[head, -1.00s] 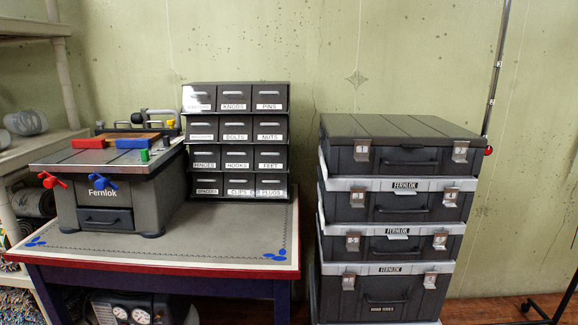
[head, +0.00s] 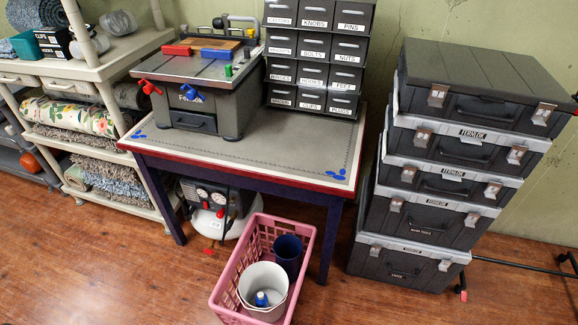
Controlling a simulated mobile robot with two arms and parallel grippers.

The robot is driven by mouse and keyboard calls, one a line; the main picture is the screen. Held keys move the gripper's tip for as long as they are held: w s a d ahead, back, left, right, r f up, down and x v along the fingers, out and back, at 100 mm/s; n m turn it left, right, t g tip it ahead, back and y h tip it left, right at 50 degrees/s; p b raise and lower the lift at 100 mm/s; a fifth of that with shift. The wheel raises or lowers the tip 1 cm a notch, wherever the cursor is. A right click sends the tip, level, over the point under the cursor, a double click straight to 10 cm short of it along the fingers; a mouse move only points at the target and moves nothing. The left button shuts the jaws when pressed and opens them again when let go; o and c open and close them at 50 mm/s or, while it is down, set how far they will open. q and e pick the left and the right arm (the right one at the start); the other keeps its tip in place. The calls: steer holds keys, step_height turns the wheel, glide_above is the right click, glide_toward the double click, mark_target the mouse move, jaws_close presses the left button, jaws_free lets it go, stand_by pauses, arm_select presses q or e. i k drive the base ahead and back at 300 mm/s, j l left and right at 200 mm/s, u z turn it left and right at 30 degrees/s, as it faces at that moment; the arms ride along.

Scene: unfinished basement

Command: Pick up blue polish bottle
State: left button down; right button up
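A small blue bottle (head: 262,299) shows inside a white bucket (head: 250,278), low in the middle of the head view. The bucket stands in a pink slatted basket (head: 226,283) on the floor. A dark blue cup or bin (head: 288,255) stands beside the bucket in the same basket. Only the upper part of the bottle shows; no label can be read. Neither of my grippers is in view.
A table (head: 300,150) with a dark red edge and blue legs stands behind the basket, bearing a benchtop machine (head: 195,105) and a drawer cabinet (head: 313,60). Stacked toolboxes (head: 425,205) stand right, shelves (head: 100,75) left. Wooden floor (head: 120,265) is clear front left.

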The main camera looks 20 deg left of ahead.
mark_target(263, 303)
steer(key=i+l, duration=0.1)
steer(key=l, duration=0.3)
steer(key=i+l, duration=0.1)
steer(key=l, duration=0.3)
steer(key=i+l, duration=0.1)
steer(key=l, duration=0.35)
steer(key=i+l, duration=0.1)
steer(key=l, duration=0.3)
steer(key=l+u, duration=0.1)
steer(key=u, duration=0.4)
steer(key=l+u, duration=0.15)
steer(key=u, duration=0.3)
steer(key=l+u, duration=0.15)
steer(key=u, duration=0.35)
steer(key=l+u, duration=0.1)
steer(key=u, duration=0.4)
